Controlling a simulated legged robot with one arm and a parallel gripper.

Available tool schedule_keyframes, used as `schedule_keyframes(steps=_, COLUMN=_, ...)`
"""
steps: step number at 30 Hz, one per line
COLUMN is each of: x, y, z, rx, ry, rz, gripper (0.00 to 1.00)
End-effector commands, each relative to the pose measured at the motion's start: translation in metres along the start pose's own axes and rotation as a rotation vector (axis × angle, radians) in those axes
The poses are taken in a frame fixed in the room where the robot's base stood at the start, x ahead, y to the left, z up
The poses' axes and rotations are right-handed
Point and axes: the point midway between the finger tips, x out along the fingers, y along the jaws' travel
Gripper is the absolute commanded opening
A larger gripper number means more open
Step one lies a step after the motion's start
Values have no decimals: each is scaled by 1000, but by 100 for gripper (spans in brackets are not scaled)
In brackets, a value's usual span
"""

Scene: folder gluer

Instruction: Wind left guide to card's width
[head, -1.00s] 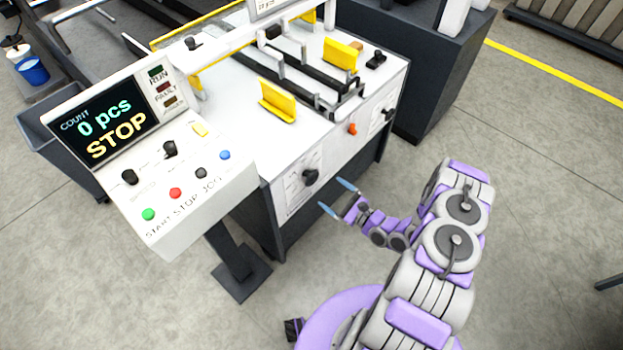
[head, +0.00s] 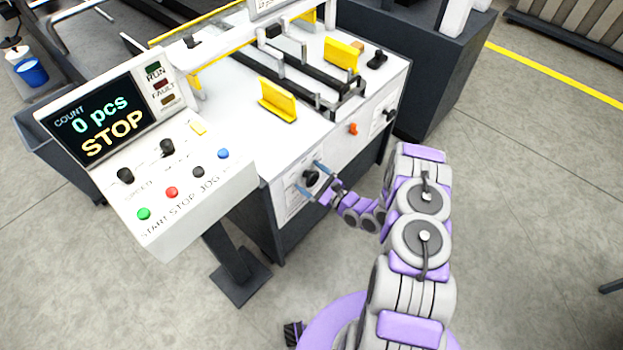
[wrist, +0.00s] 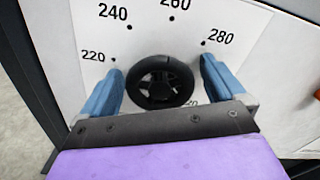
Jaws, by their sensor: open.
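The black guide knob (head: 310,177) sits on the white scale plate (head: 290,199) on the machine's front side. In the wrist view the knob (wrist: 161,84) is centred on a dial marked 220, 240, 260 and 280. My gripper (head: 310,177) is open, with one blue finger on each side of the knob. In the wrist view gaps show between the knob and the fingers (wrist: 161,90). The knob's lower edge is close to the gripper's dark palm. The left yellow guide (head: 278,101) stands on the white machine top; another yellow guide (head: 341,54) stands farther right.
The control panel (head: 195,200) stands to the left, its screen (head: 100,117) reading 0 pcs and STOP. An orange knob (head: 353,129) and a second black knob (head: 390,115) are on the machine's side, to the right. Open floor (head: 520,200) lies right of my arm.

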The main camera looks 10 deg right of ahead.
Motion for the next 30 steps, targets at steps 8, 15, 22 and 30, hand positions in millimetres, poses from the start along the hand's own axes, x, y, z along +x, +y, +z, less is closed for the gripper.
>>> schedule_keyframes(steps=8, x=0, y=0, z=0, rx=0, ry=0, rz=0, gripper=84)
schedule_keyframes(steps=15, x=0, y=0, z=0, rx=0, ry=0, rz=0, gripper=61)
schedule_keyframes(steps=22, x=0, y=0, z=0, rx=0, ry=1, rz=0, gripper=42)
schedule_keyframes(steps=30, x=-1, y=0, z=0, rx=-39, ry=1, rz=0, gripper=42)
